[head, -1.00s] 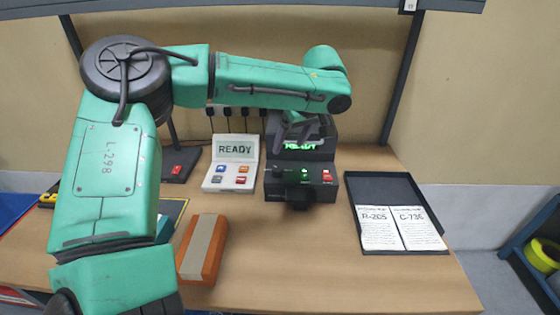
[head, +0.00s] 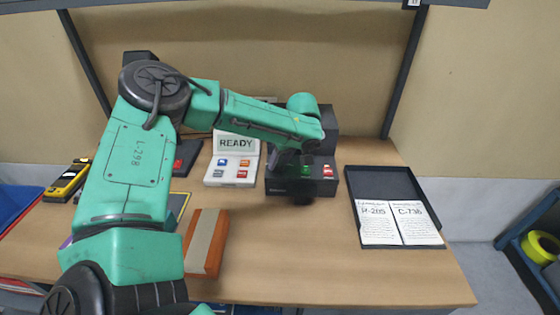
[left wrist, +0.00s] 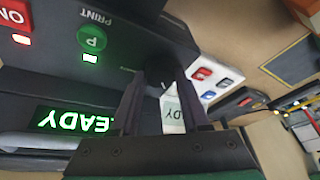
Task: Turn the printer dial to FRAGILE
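The dark printer (head: 327,186) stands at the back middle of the table. In the left wrist view its panel (left wrist: 60,75) shows a green PRINT button (left wrist: 91,39), a red ON button (left wrist: 14,14) and a lit green READY display (left wrist: 75,119). The black dial (left wrist: 159,68) shows between the fingertips of my left gripper (left wrist: 164,72). The fingers are apart, one on either side of it; whether they touch it I cannot tell. The dial's setting and any FRAGILE mark are not readable. In the head view my arm hides the dial. My right gripper is not in view.
A white console (head: 232,164) reading READY with several coloured buttons stands just left of the printer. A black tray (head: 378,182) with two printed sheets lies to the right. An orange-brown block (head: 206,242) lies in front. The front right of the table is clear.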

